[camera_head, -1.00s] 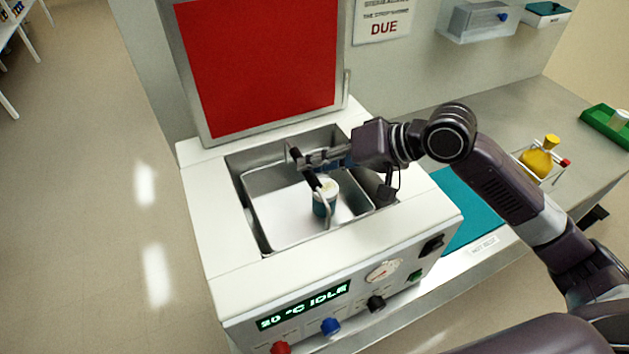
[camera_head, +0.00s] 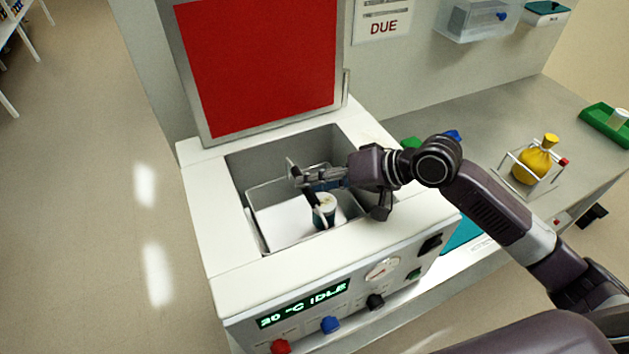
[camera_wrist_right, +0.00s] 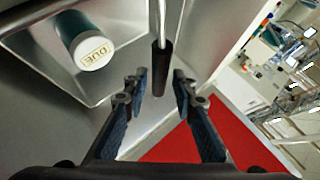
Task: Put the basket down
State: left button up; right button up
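A metal basket (camera_head: 253,206) sits low inside the well of the white bath unit. A jar with a teal body and pale lid (camera_head: 323,203) stands in it; the jar also shows in the right wrist view (camera_wrist_right: 90,50). The basket's handle has a black grip (camera_wrist_right: 161,62). My right gripper (camera_head: 303,175) is over the basket at the handle. In the right wrist view its two fingers (camera_wrist_right: 160,80) are spread, with clear gaps on both sides of the grip. The basket's underside is hidden. My left gripper is not in view.
The bath unit (camera_head: 205,230) has a raised red-faced lid (camera_head: 262,65) behind the well and knobs in front. On the grey bench (camera_head: 500,120) to the right stand a yellow flask in a wire rack (camera_head: 533,165) and a green tray (camera_head: 600,125).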

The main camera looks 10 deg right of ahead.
jog(key=shift+o, duration=0.6)
jog(key=shift+r, duration=0.1)
jog(key=b+v, duration=0.2)
jog(key=v, duration=1)
jog(key=shift+b, duration=0.35)
